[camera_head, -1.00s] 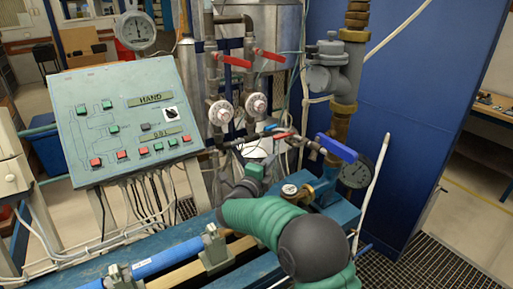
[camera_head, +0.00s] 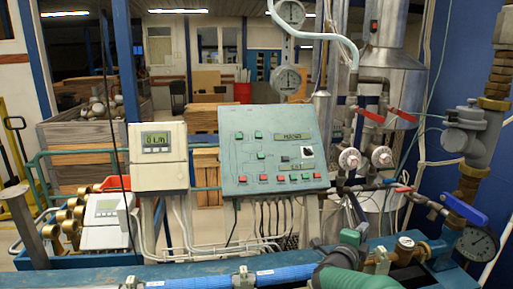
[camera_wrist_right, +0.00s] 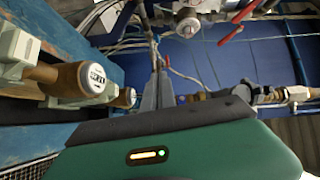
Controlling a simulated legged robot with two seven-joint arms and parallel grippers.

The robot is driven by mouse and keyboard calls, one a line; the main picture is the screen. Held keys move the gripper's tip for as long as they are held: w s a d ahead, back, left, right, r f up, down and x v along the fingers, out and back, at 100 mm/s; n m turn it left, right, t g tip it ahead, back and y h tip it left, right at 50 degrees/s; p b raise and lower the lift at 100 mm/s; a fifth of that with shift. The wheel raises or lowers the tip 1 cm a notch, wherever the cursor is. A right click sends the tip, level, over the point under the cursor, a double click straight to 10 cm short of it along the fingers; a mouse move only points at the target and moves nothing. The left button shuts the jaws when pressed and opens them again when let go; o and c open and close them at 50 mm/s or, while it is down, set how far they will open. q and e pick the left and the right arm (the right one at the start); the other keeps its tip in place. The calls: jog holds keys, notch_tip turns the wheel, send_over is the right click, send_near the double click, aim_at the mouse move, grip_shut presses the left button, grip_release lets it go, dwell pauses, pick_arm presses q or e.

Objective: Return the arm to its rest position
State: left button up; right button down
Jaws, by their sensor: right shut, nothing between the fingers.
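My right arm shows as a green sleeve at the bottom of the head view, and its dark gripper (camera_head: 322,246) sits just above the bench rail, in front of the pipework. In the right wrist view the two grey fingers of the right gripper (camera_wrist_right: 158,90) are together with nothing between them. A brass water meter (camera_wrist_right: 90,80) with a white dial lies to the left of the fingers there, apart from them. My left arm and gripper are not in view.
The green control panel (camera_head: 270,150) and a display box (camera_head: 158,157) stand behind the bench rail (camera_head: 85,281). A blue-handled valve (camera_head: 465,209), a pressure gauge (camera_head: 477,243) and red-handled valves (camera_head: 402,115) are on the right. A blue pipe (camera_head: 290,273) runs along the front.

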jog(key=s+a+f+n+g+y, duration=0.4)
jog(key=s+a+f+n+y, duration=0.6)
jog(key=s+a+f+n, duration=0.55)
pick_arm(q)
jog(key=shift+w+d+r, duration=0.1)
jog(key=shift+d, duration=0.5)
pick_arm(e)
jog(key=s+d+f+n+g, duration=0.1)
jog(key=s+f+n+g, duration=0.1)
jog(key=s, duration=0.4)
jog(key=s+d+f+n+g, duration=0.2)
jog(key=s+n, duration=0.2)
jog(key=s, duration=0.3)
jog(key=s+d+f+n+g+y, duration=0.1)
jog(key=s+d+f+n+g, duration=0.1)
jog(key=s, duration=0.5)
jog(key=shift+s+d+n+g, duration=0.2)
jog(key=shift+n+g, duration=0.25)
jog(key=shift+g, duration=0.05)
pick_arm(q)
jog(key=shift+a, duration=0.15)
pick_arm(e)
jog(key=shift+a+f, duration=0.1)
